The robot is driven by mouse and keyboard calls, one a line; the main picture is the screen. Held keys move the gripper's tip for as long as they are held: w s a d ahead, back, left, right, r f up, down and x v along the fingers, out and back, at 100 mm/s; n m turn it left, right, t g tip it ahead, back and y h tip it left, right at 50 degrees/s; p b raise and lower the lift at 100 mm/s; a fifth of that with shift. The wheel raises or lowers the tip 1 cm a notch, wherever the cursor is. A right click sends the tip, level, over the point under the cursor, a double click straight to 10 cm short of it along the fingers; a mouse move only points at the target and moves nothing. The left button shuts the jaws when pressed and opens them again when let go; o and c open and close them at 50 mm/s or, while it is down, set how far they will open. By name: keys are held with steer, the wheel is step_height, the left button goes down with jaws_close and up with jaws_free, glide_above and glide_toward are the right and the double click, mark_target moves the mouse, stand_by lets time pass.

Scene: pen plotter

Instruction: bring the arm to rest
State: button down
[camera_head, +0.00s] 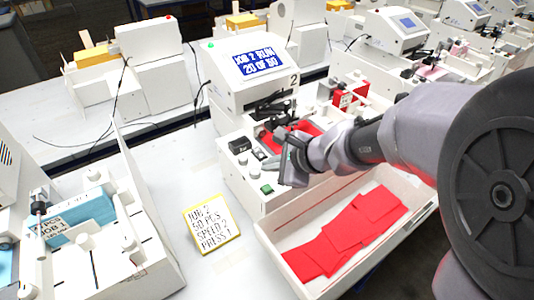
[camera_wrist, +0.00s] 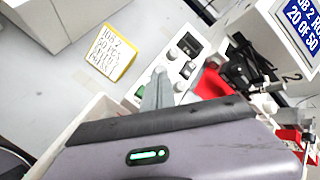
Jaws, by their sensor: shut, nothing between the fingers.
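My gripper (camera_head: 290,160) is shut and empty. In the head view it hangs over the front of the machine numbered 2, above its control panel and the near edge of the red-card tray. In the wrist view the closed fingers (camera_wrist: 157,92) point toward the panel with its knobs. The arm reaches in from the right. I cannot tell from these views whether the fingertips touch anything. The machine (camera_head: 240,85) has a blue screen reading "JOB 2 RUN 20 OF 50" and a green light on top.
A white tray (camera_head: 262,228) holds several red cards in front of the machine. A yellow-edged note (camera_head: 211,224) lies on the table to the left. Another machine with blue cards (camera_head: 90,215) stands at far left. Bare table (camera_head: 165,165) lies between them.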

steer(key=s+d+r+n+h, duration=0.1)
steer(key=s+d+r+n, duration=0.1)
steer(key=s+r+n, duration=0.45)
steer(key=s+d+r+n+h, duration=0.1)
steer(key=s+n, duration=0.2)
steer(key=s, duration=0.6)
steer(key=s+d+n+h, duration=0.2)
steer(key=s+d+n, duration=0.2)
steer(key=s+d, duration=0.2)
steer(key=shift+s+d+f+g+h, duration=0.2)
steer(key=shift+s+f+g+h, duration=0.1)
steer(key=shift+s+f, duration=0.2)
